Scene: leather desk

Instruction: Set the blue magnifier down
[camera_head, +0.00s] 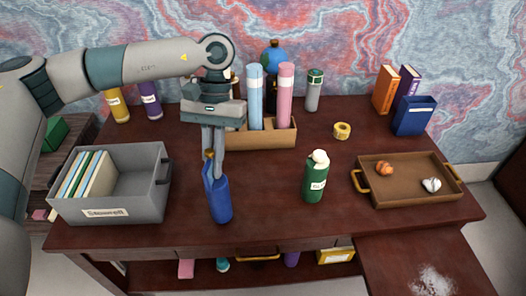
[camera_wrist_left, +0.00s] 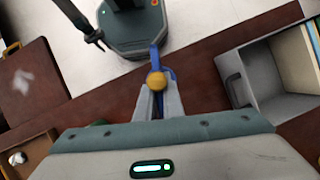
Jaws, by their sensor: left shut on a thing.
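The blue magnifier (camera_head: 219,203) is in my left gripper (camera_head: 215,172), over the front left-middle of the desk. Its thick blue part points down and a yellow-gold bit shows by the fingers. The left fingers point down and are shut on it. In the left wrist view, the round gold end (camera_wrist_left: 156,81) and a blue strip (camera_wrist_left: 154,58) show between the fingertips (camera_wrist_left: 158,105). The fingers hide part of it. I cannot tell whether its lower end touches the desk. My right gripper cannot be made out.
A grey bin (camera_head: 160,190) with folders stands left. A cardboard holder (camera_head: 262,138) with blue and pink rolls is behind. A green bottle (camera_head: 315,183) and brown tray (camera_head: 408,202) stand right. Yellow tape (camera_head: 342,130) lies behind. Desk between magnifier and bottle is clear.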

